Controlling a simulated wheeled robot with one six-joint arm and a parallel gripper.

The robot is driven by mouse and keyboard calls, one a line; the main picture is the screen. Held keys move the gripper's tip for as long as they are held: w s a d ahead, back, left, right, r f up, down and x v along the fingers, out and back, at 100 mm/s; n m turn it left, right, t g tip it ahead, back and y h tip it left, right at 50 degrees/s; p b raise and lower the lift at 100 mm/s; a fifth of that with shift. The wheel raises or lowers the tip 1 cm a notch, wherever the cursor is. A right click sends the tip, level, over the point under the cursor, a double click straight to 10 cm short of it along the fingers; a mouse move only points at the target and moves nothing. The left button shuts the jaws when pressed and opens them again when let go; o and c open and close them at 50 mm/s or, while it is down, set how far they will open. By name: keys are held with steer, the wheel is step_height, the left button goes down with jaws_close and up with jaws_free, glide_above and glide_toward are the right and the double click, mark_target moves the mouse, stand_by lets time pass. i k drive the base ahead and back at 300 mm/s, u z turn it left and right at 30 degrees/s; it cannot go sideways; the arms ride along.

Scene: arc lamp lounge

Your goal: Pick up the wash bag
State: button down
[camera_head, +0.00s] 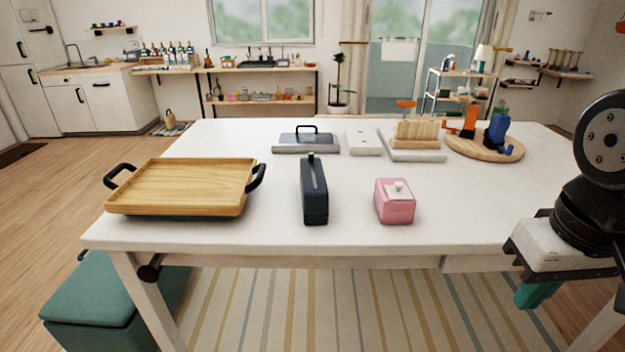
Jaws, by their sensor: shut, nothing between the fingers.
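The wash bag (314,194) looks to be the dark navy, narrow upright bag with a strip along its top. It stands on the white table (270,232) near the middle of the front half, between a wooden tray and a pink box. My gripper (534,295) is at the right edge of the view, beside the table's front right part and well apart from the bag. Its teal fingers point down and are shut with nothing in them. Part of my arm is cut off by the picture's edge.
The wooden tray (185,185) with black handles lies left of the bag. The pink box (395,203) with a white top stands right of it. Behind are a grey handled slab (305,143) and a round wooden board (478,148) bearing items. The table's front right is clear.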

mark_target(314, 190)
steer(key=u, duration=2.35)
steer(key=i, duration=2.5)
steer(key=z, duration=3.6)
